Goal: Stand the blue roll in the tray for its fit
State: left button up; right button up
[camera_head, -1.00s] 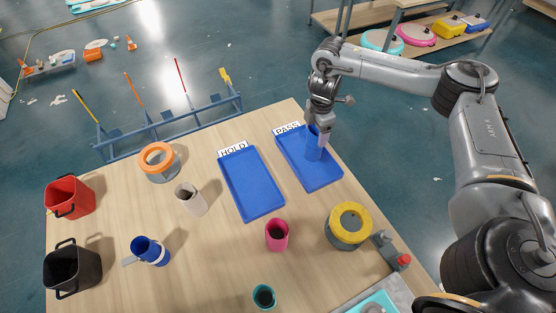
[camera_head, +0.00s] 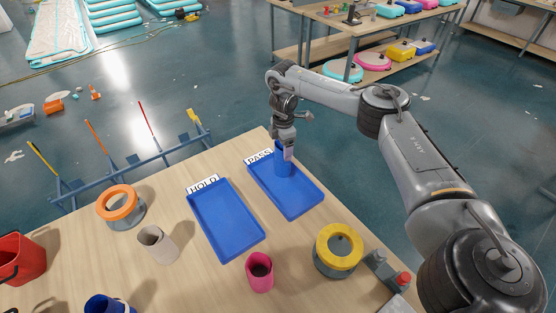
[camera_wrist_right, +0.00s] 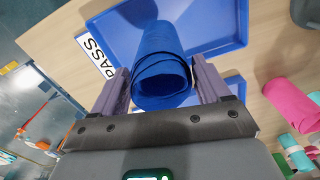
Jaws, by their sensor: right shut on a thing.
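My right gripper (camera_head: 287,147) points down over the PASS tray (camera_head: 300,203) and is shut on a blue roll (camera_head: 284,168). The roll is upright at the far part of this blue tray; I cannot tell whether its lower end touches the floor. In the right wrist view the roll (camera_wrist_right: 160,50) sits between the two fingers, its coiled end towards the camera, with the tray (camera_wrist_right: 220,28) beneath. The HOLD tray (camera_head: 226,222), also blue, is empty to the left. My left gripper is not in view.
A pink roll (camera_head: 260,275), a yellow-topped ring (camera_head: 338,246), a beige roll (camera_head: 157,246) and an orange ring (camera_head: 117,203) stand on the table. Another blue item (camera_head: 100,304) and a red bin (camera_head: 20,258) are cut off by the frame. A blue rack (camera_head: 130,163) runs behind the table.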

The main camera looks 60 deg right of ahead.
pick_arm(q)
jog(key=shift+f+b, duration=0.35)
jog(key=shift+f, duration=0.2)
pick_arm(e)
jog(key=shift+w+d+f, duration=0.1)
jog(key=shift+w+f, duration=0.2)
jog(key=shift+w, duration=0.25)
jog(key=shift+w+f, duration=0.3)
jog(key=shift+w, duration=0.2)
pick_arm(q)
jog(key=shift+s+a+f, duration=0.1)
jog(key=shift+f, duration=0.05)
pick_arm(e)
jog(key=shift+f, duration=2)
jog(key=o, duration=1.3)
jog(key=shift+f, duration=0.1)
